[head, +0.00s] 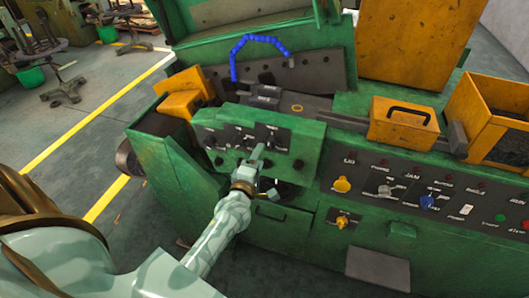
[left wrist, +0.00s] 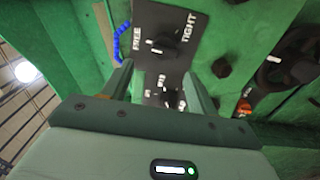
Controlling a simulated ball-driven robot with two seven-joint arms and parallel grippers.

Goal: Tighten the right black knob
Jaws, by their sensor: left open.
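My left gripper (head: 259,153) is open and empty, just in front of the upper part of the green control panel (head: 313,143). In the left wrist view its two fingers stand apart (left wrist: 160,88). Beyond their tips is a black plate with the labels FREE and TIGHT, with a black knob (left wrist: 155,43) bearing a white pointer mark. The knob lies just past the fingertips, not between them. Which label the pointer favours is hard to tell. In the head view this knob (head: 271,139) is small, at the panel's right part. My right gripper is not in view.
Round black knobs (head: 298,164) sit close beside the labelled plate. A black handwheel (left wrist: 290,62) is at the right of the left wrist view. Yellow boxes (head: 402,123) stand on the green machine, and a lower panel has coloured buttons (head: 342,185). Open floor lies at left.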

